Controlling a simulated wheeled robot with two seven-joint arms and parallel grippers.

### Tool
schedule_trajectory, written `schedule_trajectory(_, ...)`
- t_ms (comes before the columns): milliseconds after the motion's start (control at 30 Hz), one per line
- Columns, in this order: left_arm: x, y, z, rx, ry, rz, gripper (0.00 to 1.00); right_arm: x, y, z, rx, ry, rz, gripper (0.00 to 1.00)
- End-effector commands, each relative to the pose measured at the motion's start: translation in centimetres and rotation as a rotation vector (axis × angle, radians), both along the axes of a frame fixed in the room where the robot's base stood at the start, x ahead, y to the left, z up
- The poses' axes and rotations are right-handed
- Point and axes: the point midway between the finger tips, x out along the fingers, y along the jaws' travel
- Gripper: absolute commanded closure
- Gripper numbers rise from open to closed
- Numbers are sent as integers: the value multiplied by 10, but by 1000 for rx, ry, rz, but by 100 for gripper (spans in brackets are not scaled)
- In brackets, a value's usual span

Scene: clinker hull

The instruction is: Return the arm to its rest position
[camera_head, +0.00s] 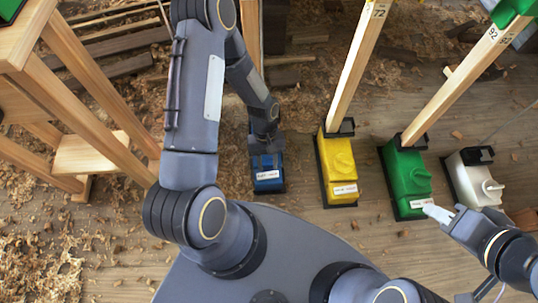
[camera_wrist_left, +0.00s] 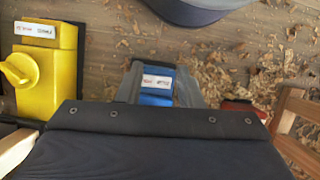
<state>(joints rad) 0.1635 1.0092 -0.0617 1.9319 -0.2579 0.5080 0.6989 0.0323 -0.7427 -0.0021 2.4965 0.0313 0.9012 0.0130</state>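My left arm comes in from the left and folds down to the blue container (camera_head: 268,175). My left gripper (camera_head: 265,140) is over its far end, with its fingertips hidden in the head view. In the left wrist view the blue container (camera_wrist_left: 158,84) shows its white label just beyond the dark gripper body (camera_wrist_left: 150,120). Grey parts flank it, but I cannot tell whether the fingers touch it. My right gripper (camera_head: 440,212) is at the lower right, its pale tip close to the green jug's (camera_head: 407,180) near end; its finger opening is unclear.
A yellow jug (camera_head: 338,170), the green jug and a white jug (camera_head: 473,180) stand in a row to the right, each in a black holder. Wooden posts (camera_head: 357,65) rise beside them. A wooden stand (camera_head: 80,90) is at left. Shavings litter the floor.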

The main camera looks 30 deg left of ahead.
Motion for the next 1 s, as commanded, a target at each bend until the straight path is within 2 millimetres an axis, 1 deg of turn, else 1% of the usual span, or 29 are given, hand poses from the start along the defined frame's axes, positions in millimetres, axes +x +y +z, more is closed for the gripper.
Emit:
schedule_trajectory(300,1,1,2,0,-4,-1,67,0,0,0,0,0,0,67)
schedule_trajectory(367,5,3,9,-2,-17,-3,67,0,0,0,0,0,0,67)
schedule_trajectory(433,11,7,27,-4,-47,-7,67,0,0,0,0,0,0,67)
schedule_trajectory(467,15,9,37,-7,-66,-10,67,0,0,0,0,0,0,67)
schedule_trajectory(567,25,19,83,-16,-147,-26,67,0,0,0,0,0,0,67)
schedule_trajectory(600,27,23,104,-21,-182,-36,67,0,0,0,0,0,0,67)
schedule_trajectory(667,28,28,134,-30,-238,-52,67,0,0,0,0,0,0,67)
schedule_trajectory(700,27,30,154,-35,-275,-64,67,0,0,0,0,0,0,67)
schedule_trajectory(767,22,33,182,-42,-330,-84,67,0,0,0,0,0,0,67)
schedule_trajectory(800,19,35,200,-47,-370,-96,67,0,0,0,0,0,0,67)
schedule_trajectory(867,11,36,224,-54,-426,-115,67,0,0,0,0,0,0,67)
schedule_trajectory(900,4,37,240,-57,-464,-130,67,0,0,0,0,0,0,67)
schedule_trajectory(1000,-15,37,274,-66,-561,-168,67,0,0,0,0,0,0,67)
